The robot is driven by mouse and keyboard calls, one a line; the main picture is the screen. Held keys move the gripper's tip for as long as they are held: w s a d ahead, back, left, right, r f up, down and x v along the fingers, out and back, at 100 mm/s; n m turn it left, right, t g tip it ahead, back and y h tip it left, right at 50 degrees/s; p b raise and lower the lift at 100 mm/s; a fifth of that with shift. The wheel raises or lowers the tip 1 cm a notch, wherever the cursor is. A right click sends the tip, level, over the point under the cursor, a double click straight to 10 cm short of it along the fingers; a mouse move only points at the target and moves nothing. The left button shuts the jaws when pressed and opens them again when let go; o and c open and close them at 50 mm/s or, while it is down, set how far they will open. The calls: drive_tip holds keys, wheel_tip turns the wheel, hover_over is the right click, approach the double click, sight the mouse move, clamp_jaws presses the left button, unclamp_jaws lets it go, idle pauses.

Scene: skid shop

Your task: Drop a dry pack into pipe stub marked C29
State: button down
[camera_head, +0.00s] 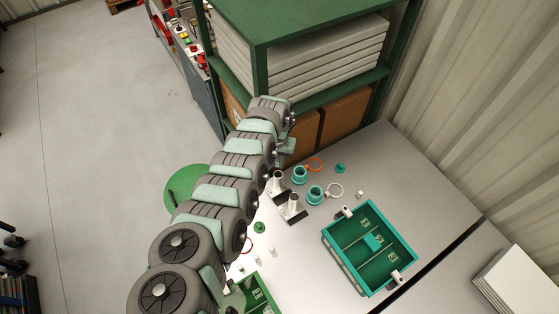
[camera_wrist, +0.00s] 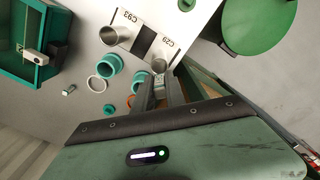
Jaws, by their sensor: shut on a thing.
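The pipe stub marked C29 (camera_wrist: 159,65) is a short pale metal tube on a dark base plate. It also shows in the head view (camera_head: 278,181), upright on the bench beside the similar stub marked C93 (camera_wrist: 113,36). My gripper (camera_wrist: 162,84) is shut close beside the C29 stub in the wrist view. What it holds is small and mostly hidden between the fingers, so I cannot make out its form. In the head view my gripper (camera_head: 287,146) is beyond the stubs, near the shelf. Small white cylinders (camera_head: 273,251), perhaps dry packs, stand on the bench.
Two teal collars (camera_head: 315,195) stand right of the stubs, with an orange ring (camera_head: 315,164) and a white ring (camera_head: 335,190) nearby. A green divided tray (camera_head: 340,265) stands at right. A green shelf (camera_head: 259,75) rises behind.

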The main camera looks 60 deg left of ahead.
sight(278, 167)
drive_tip(key=shift+w+f+b, duration=0.1)
drive_tip(key=shift+f+b, duration=2.25)
drive_tip(key=shift+f, duration=0.35)
drive_tip(key=shift+d+p, duration=0.1)
drive_tip(key=shift+p, duration=0.5)
drive_tip(key=shift+f, duration=0.5)
drive_tip(key=c, duration=1.3)
unclamp_jaws()
drive_tip(key=shift+o, duration=0.5)
drive_tip(key=o, duration=0.3)
